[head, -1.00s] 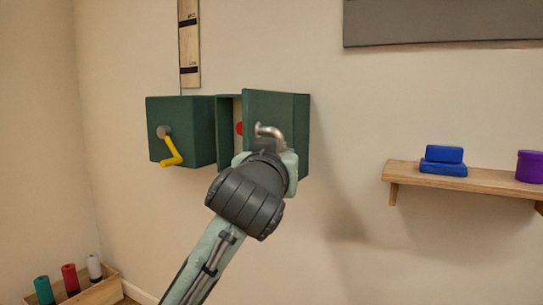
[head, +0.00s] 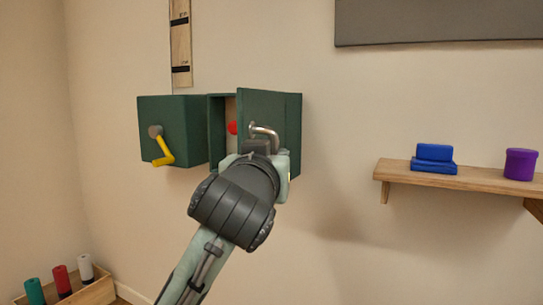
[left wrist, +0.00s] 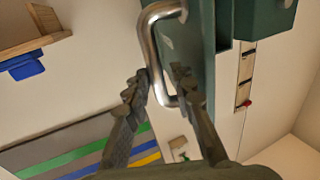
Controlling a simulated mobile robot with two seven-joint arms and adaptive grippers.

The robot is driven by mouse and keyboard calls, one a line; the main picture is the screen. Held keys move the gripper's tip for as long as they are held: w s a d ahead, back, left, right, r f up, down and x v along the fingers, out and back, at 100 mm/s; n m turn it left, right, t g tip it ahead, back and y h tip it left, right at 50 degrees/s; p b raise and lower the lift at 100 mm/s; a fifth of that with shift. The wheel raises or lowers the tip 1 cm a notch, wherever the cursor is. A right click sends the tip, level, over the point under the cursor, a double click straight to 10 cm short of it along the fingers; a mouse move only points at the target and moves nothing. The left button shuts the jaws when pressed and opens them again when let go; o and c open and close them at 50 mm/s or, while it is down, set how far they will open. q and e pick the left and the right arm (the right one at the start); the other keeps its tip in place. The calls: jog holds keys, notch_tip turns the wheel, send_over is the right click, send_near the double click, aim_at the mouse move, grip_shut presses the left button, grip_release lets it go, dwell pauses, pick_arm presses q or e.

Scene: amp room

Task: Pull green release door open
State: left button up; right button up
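The green release door (head: 282,110) is part of a dark green wall box. It stands ajar, with a gap at its left side showing the box's interior and a red round part (head: 233,128). A bent metal handle (head: 265,131) is on the door's front; it also shows in the left wrist view (left wrist: 150,42). My left gripper (head: 258,147) is at the handle. In the left wrist view its fingers (left wrist: 160,82) stand apart on either side of the handle bar, with a gap visible beside the bar. My right gripper is not seen.
A wooden shelf (head: 465,178) at right holds blue boxes (head: 434,160) and a purple canister (head: 520,164). A wooden crate (head: 96,292) with coloured cylinders is lower left.

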pick_arm(q)
jog(key=s+a, duration=0.1)
jog(key=s, duration=0.9)
jog(key=shift+a+f, duration=0.1)
